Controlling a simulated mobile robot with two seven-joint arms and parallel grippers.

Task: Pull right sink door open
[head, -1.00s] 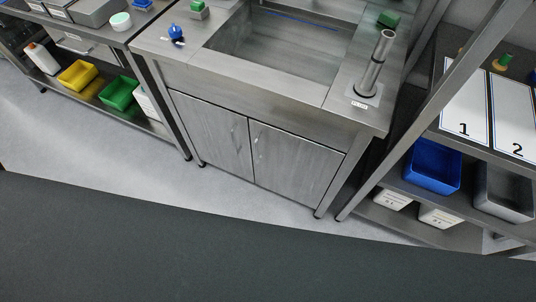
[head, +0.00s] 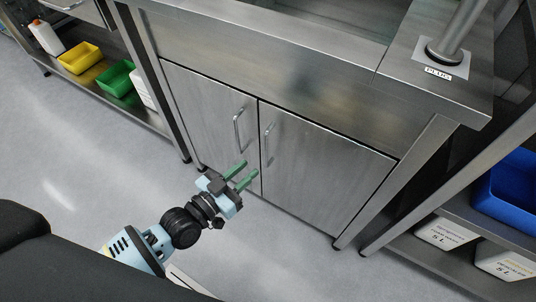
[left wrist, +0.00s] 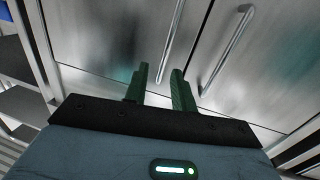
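The right sink door (head: 322,178) is a grey metal panel under the sink, and it is shut. Its upright bar handle (head: 267,145) is near its left edge, beside the seam with the left door (head: 205,112), also shut. My left gripper (head: 250,167) is in front of the doors, low and near the seam, with two green fingers apart and nothing between them. In the left wrist view the fingers (left wrist: 160,72) point at the doors; the right handle (left wrist: 227,52) is ahead and to their right. My right gripper is not in view.
The left door's handle (head: 238,128) is close beside the right one. Yellow (head: 79,58) and green (head: 115,78) bins are on a left shelf. Floor before the doors is clear.

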